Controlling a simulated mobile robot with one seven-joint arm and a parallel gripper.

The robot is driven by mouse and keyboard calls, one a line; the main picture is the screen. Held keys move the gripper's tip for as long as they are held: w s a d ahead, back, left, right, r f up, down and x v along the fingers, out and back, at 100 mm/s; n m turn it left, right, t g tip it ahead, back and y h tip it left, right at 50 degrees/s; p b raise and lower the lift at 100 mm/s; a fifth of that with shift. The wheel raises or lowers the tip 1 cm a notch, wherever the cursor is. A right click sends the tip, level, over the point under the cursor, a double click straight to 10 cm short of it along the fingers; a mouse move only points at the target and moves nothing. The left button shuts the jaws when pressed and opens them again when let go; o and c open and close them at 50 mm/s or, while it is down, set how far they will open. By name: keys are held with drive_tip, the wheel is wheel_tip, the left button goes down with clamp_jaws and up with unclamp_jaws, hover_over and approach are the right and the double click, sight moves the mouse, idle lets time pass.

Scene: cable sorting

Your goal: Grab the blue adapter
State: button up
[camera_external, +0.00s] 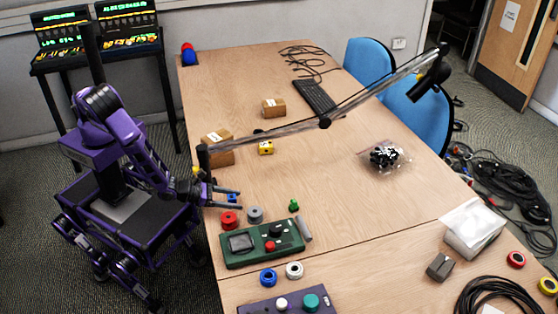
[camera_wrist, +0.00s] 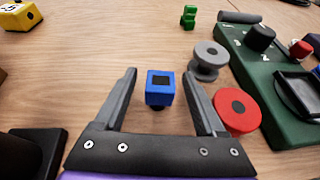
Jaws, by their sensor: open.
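The blue adapter (camera_wrist: 160,88) is a small blue cube with a dark square on its face, standing on the wooden table. In the wrist view it lies between the two fingers of my gripper (camera_wrist: 158,92), with visible gaps on both sides. My gripper is open and does not appear to touch it. In the external view my gripper (camera_external: 226,198) is low over the left edge of the table, and the blue adapter (camera_external: 232,197) shows as a small blue spot between the fingers.
A red spool (camera_wrist: 237,110) and a grey spool (camera_wrist: 208,60) stand close to the right finger. A green device box (camera_external: 262,244) is beyond them. A yellow cube (camera_wrist: 18,15) and a green piece (camera_wrist: 189,17) are farther off. A lamp base (camera_wrist: 35,150) is at lower left.

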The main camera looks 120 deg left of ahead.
drive_tip(key=shift+x, duration=1.4)
clamp_jaws()
